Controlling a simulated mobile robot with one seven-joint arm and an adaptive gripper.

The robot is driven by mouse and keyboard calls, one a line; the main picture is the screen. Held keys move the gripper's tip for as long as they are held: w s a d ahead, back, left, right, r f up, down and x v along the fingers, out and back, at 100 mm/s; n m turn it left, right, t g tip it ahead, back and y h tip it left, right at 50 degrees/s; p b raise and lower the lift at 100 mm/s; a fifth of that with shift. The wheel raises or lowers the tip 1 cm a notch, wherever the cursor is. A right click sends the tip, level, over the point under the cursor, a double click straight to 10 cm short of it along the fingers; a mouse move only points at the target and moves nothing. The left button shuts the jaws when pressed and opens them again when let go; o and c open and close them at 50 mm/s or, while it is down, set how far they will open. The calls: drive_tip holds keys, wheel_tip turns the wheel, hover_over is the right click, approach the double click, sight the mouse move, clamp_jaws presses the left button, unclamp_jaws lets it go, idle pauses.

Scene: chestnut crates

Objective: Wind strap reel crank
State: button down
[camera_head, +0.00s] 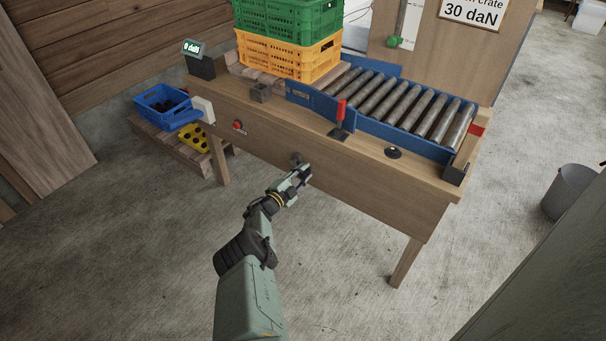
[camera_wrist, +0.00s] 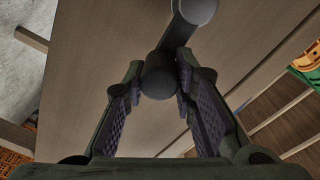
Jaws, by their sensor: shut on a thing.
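The strap reel crank (camera_head: 296,158) is on the front panel of the wooden bench (camera_head: 350,188). In the wrist view the crank shows as a grey hub (camera_wrist: 198,10) and a dark arm leading to a round dark knob (camera_wrist: 160,76). My gripper (camera_head: 304,172) is at the bench front. In the wrist view its purple-padded fingers (camera_wrist: 158,92) are on either side of the knob and shut on it. The part of the knob behind the fingers is hidden. A small display (camera_head: 193,48) on the bench reads 0 daN.
Green (camera_head: 280,18) and yellow (camera_head: 285,58) crates are stacked on the bench. A roller conveyor (camera_head: 400,105), a red-handled lever (camera_head: 341,112) and a red button (camera_head: 238,125) are there too. A blue crate (camera_head: 160,103) sits at left. Floor before the bench is clear.

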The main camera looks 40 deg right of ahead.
drive_tip(key=shift+w+d+r, duration=0.15)
drive_tip(key=shift+w+r, duration=0.15)
drive_tip(key=shift+r, duration=0.15)
drive_tip(key=c, duration=1.7)
unclamp_jaws()
drive_tip(key=o, duration=0.4)
drive_tip(key=shift+d+f, duration=0.15)
drive_tip(key=shift+f, duration=0.05)
drive_tip(key=shift+s+f, duration=0.1)
drive_tip(key=shift+f, duration=0.1)
